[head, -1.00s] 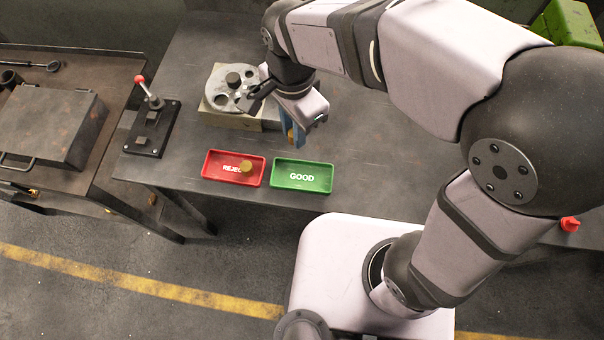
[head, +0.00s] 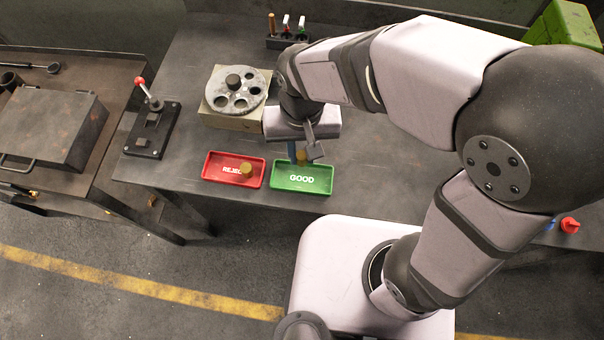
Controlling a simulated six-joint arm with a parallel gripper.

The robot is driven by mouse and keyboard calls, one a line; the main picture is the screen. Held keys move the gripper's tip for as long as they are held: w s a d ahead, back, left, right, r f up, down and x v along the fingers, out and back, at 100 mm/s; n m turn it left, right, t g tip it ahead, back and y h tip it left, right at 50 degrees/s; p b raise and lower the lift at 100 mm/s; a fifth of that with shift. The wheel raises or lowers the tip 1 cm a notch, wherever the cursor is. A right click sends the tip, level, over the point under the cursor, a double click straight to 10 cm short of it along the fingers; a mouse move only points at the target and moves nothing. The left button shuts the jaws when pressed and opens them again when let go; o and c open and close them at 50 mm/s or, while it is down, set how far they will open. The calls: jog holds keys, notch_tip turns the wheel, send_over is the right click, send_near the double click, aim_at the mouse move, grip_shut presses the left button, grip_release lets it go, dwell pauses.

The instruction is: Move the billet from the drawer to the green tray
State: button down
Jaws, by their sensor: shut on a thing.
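My gripper (head: 297,155) is shut on a small brass-coloured billet (head: 301,156), which is mostly hidden by the fingers and wrist. It points down over the back edge of the green tray (head: 293,187), marked GOOD. I cannot tell how high above the tray the billet is. The green tray looks empty where I can see into it. No open drawer is clearly visible, as my wrist covers the bench right of the block with the round plate (head: 236,89).
A red tray (head: 213,171) marked REJECT stands left of the green one, with a brass piece (head: 246,169) in it. A lever box (head: 152,129) stands further left. A rack (head: 287,41) with several upright tools is at the back. The bench right of the green tray is clear.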

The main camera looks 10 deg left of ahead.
aim_at(302, 179)
jog(key=shift+f+p, duration=0.45)
jog(key=shift+f, duration=4.35)
jog(key=shift+f, duration=0.1)
jog(key=shift+f, duration=0.15)
jog(key=c, duration=1.6)
grip_release()
